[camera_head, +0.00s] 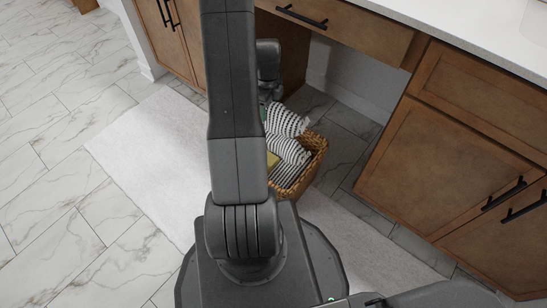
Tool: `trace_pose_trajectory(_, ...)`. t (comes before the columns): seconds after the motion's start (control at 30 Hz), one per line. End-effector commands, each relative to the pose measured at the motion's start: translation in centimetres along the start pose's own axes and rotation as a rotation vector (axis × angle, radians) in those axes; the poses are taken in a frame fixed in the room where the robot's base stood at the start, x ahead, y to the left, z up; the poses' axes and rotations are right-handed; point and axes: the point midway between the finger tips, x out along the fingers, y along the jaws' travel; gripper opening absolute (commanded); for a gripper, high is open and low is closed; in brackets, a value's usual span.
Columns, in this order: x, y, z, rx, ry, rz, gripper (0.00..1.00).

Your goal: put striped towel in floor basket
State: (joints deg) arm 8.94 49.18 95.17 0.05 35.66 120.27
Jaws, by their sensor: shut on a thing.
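The floor basket (317,160) is a brown wicker basket on the floor, right of my arm, partly hidden behind it. The black-and-white striped towel (289,121) shows at the far end of the basket, over its opening. My gripper (269,98) is at the towel's upper left edge, shut on it. The fingertips are small and partly hidden. More striped cloth (290,149) lies in the basket below; I cannot tell whether it is part of the same towel. I cannot tell how much of the towel rests in the basket.
A yellowish item (272,160) shows at the basket's left side. A white rug (140,140) lies under my base. Wooden cabinets (440,135) and a white countertop (470,35) stand right and behind, with a knee space behind the basket. Marble floor at left is clear.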

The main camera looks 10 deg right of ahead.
Motion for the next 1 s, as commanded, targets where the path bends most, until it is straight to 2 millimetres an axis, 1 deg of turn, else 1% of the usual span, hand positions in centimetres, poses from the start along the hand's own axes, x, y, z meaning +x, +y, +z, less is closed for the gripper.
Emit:
trace_pose_trajectory(0.1, 0.5, -0.1, -0.8, 0.118, 0.0, 0.0, 0.37)
trace_pose_trajectory(0.23, 1.1, -0.1, -1.1, 0.176, 0.0, 0.0, 0.37)
trace_pose_trajectory(0.37, 2.9, -0.1, -1.2, 0.186, 0.001, 0.002, 0.37)
trace_pose_trajectory(0.53, 6.2, -0.1, -1.2, 0.184, 0.002, 0.003, 0.37)
trace_pose_trajectory(0.77, 8.5, -0.1, -1.1, 0.183, 0.001, 0.001, 0.37)
trace_pose_trajectory(0.9, 10.6, -0.1, -1.1, 0.182, 0.001, 0.002, 0.37)
trace_pose_trajectory(1.0, 10.9, -0.1, -1.1, 0.182, 0.0, -0.001, 0.37)
